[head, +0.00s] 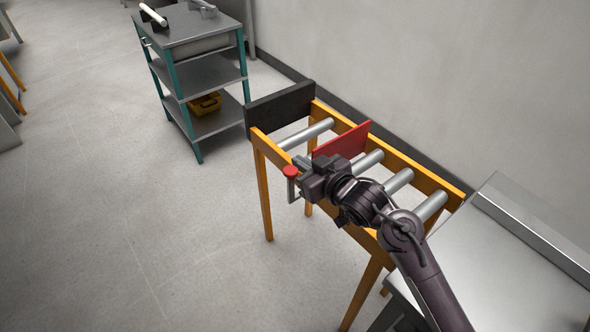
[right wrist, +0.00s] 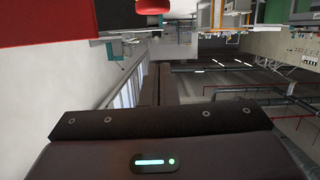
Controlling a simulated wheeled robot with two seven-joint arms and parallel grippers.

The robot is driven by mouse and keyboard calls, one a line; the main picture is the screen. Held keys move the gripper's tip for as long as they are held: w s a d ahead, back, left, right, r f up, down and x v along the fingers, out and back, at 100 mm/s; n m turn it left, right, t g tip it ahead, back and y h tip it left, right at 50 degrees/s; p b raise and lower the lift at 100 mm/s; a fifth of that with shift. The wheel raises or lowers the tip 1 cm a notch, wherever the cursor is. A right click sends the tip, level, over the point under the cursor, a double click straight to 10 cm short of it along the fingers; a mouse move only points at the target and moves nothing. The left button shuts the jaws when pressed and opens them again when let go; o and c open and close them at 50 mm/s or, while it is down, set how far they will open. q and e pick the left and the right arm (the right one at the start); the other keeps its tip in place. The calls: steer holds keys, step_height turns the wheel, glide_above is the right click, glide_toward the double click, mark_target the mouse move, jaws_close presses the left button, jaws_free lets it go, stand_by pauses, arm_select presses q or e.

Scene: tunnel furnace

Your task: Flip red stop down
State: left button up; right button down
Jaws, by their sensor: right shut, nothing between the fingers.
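The red stop (head: 341,140) is a flat red plate standing upright across the roller conveyor (head: 386,152). It also fills the upper left of the right wrist view (right wrist: 45,20). A lever with a round red knob (head: 290,171) stands at the conveyor's near side; the knob also shows at the top of the right wrist view (right wrist: 155,6). My right gripper (head: 304,167) is shut and empty, close beside the knob and in front of the red plate. I cannot tell whether it touches the lever. The gripper hides the plate's lower edge. My left gripper is not in view.
A black end plate (head: 281,108) closes the conveyor's far end. A grey metal table (head: 510,265) adjoins its near end. A shelf cart (head: 203,72) with a yellow bin (head: 206,104) stands beyond.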

mark_target(292, 177)
steer(key=w+f, duration=0.1)
steer(key=a+f, duration=0.1)
steer(key=f, duration=0.1)
steer(key=w+f, duration=0.1)
steer(key=shift+w+a+f, duration=0.3)
steer(key=shift+f, duration=0.1)
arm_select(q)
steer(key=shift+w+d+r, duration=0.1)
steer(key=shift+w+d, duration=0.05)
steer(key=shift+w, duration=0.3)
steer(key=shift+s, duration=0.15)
